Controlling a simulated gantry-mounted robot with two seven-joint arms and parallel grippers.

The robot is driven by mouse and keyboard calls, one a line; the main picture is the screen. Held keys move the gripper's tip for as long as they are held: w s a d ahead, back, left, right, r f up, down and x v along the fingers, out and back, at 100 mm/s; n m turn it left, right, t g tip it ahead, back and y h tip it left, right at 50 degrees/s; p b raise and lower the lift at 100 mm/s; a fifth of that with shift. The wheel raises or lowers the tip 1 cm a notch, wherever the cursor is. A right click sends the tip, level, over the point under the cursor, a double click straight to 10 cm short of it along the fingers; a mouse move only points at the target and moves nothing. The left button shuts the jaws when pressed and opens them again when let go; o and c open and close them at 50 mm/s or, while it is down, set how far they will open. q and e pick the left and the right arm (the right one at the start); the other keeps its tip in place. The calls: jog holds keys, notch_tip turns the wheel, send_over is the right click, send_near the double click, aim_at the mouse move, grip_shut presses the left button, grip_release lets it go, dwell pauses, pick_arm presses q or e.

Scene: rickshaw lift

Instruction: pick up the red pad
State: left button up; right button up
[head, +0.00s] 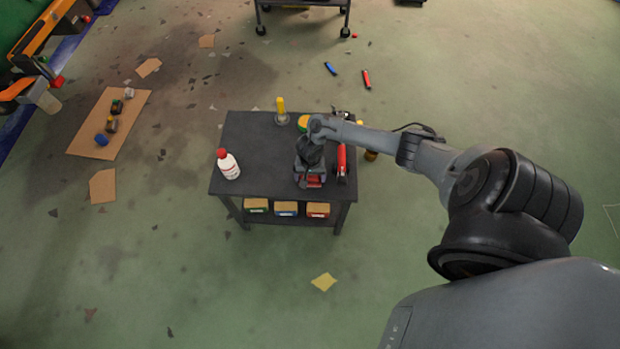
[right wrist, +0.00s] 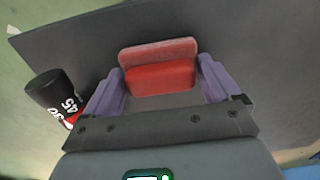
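The red pad (right wrist: 158,68) is a block with rounded edges on the dark table top, between the two purple fingers of my right gripper (right wrist: 160,85) in the right wrist view. The fingers stand wide apart, one at each side of the pad, close to its ends. I cannot tell whether they touch it. In the head view my right gripper (head: 310,174) points down over the front right of the table, with red showing at its tips. My left gripper is not in view.
The dark table (head: 262,178) carries a white bottle (head: 228,164), a yellow-topped post (head: 281,110) and a red tool (head: 342,160) right beside my gripper. A black cylinder (right wrist: 52,92) stands close by in the right wrist view. Small boxes (head: 287,209) sit on the lower shelf.

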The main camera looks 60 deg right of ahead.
jog(key=shift+c, duration=0.6)
jog(key=shift+r+p, duration=0.65)
jog(key=shift+r, duration=0.25)
notch_tip(320, 180, up, 3)
jog(key=shift+f+p, duration=0.2)
jog(key=shift+p, duration=0.65)
jog(key=s+r+p, duration=0.1)
jog(key=s+r, duration=0.1)
jog(key=s, duration=0.1)
jog(key=s+d+r+p, duration=0.1)
jog(key=s+r+p, duration=0.1)
jog(key=s, duration=0.1)
jog(key=s+r+p, duration=0.2)
jog(key=s, duration=0.2)
jog(key=shift+s+d, duration=0.1)
jog(key=shift+d, duration=0.3)
jog(key=shift+s+d+r+p, duration=0.1)
jog(key=shift+s+r+p, duration=0.25)
jog(key=shift+s, duration=0.25)
jog(key=shift+f, duration=0.1)
